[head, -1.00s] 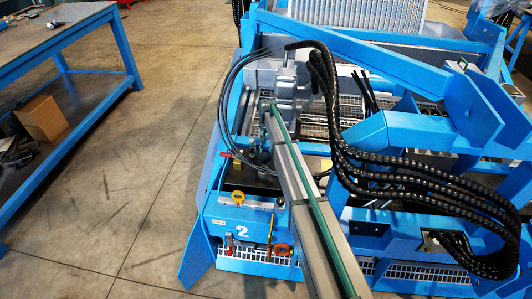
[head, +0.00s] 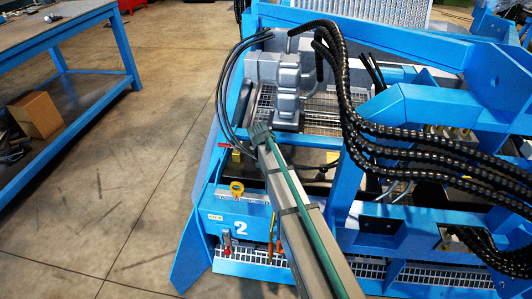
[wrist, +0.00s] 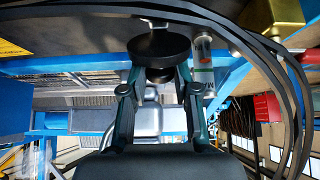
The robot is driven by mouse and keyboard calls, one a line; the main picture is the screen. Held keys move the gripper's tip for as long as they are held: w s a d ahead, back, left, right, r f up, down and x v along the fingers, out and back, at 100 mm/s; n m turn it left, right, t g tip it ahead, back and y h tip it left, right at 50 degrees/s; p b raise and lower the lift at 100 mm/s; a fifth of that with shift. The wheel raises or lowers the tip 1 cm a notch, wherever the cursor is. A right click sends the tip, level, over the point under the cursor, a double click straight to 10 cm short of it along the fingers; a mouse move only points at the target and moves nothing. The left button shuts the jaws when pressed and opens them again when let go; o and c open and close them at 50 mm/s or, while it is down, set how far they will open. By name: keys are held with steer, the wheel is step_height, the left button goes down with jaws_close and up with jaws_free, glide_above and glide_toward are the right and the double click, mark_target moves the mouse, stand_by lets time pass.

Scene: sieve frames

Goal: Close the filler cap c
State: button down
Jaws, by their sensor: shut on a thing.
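A black round cap (wrist: 158,46), apparently the filler cap, shows at the upper middle of the wrist view. It has a wide disc and a narrower stub below. No letter on it is readable. My gripper (wrist: 158,72) has its two teal fingers on either side of the cap and is shut on it. Whether the cap is seated on an opening cannot be seen. In the head view my arm reaches up to the front left part of the blue machine (head: 262,212); its own links hide the fingers and the cap.
A clear sight tube with a red mark (wrist: 203,52) stands just right of the cap. Dark hoses (wrist: 292,90) curve along the right. In the head view, black corrugated hoses (head: 400,140) cross the machine, and a yellow ring handle (head: 237,189) sits at the front. Floor at left is open.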

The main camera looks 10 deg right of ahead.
steer(key=shift+s+a+f+t+h+b, duration=0.15)
steer(key=shift+s+f+t+h+b, duration=0.4)
steer(key=shift+b, duration=1.2)
steer(key=shift+s+a+f+t+y+b, duration=0.25)
steer(key=shift+t+b, duration=0.6)
steer(key=shift+b, duration=0.85)
steer(key=t+b, duration=0.1)
steer(key=b, duration=0.3)
steer(key=s+t+h+b, duration=0.1)
steer(key=b, duration=0.3)
steer(key=shift+f, duration=0.3)
steer(key=t+b, duration=0.1)
steer(key=b, duration=0.6)
steer(key=shift+s+a+f+t+h, duration=0.2)
steer(key=shift+s+t+h, duration=0.1)
steer(key=shift+t, duration=0.1)
steer(key=b, duration=0.2)
steer(key=shift+s+r+t+b, duration=0.1)
steer(key=shift+t+b, duration=0.2)
steer(key=shift+b, duration=0.1)
steer(key=shift+r, duration=0.1)
steer(key=c, duration=0.9)
jaws_free()
step_height(320, 180, up, 10)
